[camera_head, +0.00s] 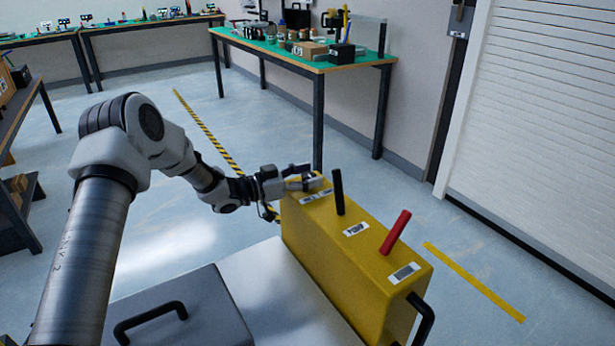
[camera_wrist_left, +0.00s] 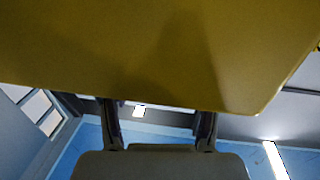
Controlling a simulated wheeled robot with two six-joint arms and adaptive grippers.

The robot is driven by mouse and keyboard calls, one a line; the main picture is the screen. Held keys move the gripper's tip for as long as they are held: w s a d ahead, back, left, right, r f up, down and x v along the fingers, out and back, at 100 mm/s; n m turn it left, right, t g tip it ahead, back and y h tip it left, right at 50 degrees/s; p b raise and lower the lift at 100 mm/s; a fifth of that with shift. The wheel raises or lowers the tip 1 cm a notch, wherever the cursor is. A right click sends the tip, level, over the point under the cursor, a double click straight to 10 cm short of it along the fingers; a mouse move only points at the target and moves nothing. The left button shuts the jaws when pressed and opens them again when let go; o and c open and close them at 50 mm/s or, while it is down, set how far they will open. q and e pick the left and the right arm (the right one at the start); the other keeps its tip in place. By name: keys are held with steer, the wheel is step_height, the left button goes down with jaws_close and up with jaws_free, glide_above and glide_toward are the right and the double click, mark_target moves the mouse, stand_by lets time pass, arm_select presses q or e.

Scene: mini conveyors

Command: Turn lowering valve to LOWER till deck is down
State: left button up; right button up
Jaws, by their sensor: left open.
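A yellow valve box (camera_head: 345,264) with several labels stands on a pale surface. A black lever (camera_head: 338,191) and a red lever (camera_head: 396,232) stick up from its top, the red one tilted right. The labels are too small to read, so I cannot tell which lever is the lowering valve. My left gripper (camera_head: 305,182) is at the box's far end, beside a label (camera_head: 315,196); it may hide part of the top there. In the left wrist view its two fingers (camera_wrist_left: 158,130) are apart, with the yellow box (camera_wrist_left: 150,50) filling the top. Nothing shows between them.
A grey case (camera_head: 190,308) with a black handle lies left of the yellow box. A green-topped workbench (camera_head: 290,55) with boxes and tools stands behind. A white shutter (camera_head: 555,140) is at the right. The floor between has striped tape and is clear.

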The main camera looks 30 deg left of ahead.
arm_select(q)
steer(key=shift+c, duration=0.3)
steer(key=c, duration=1.1)
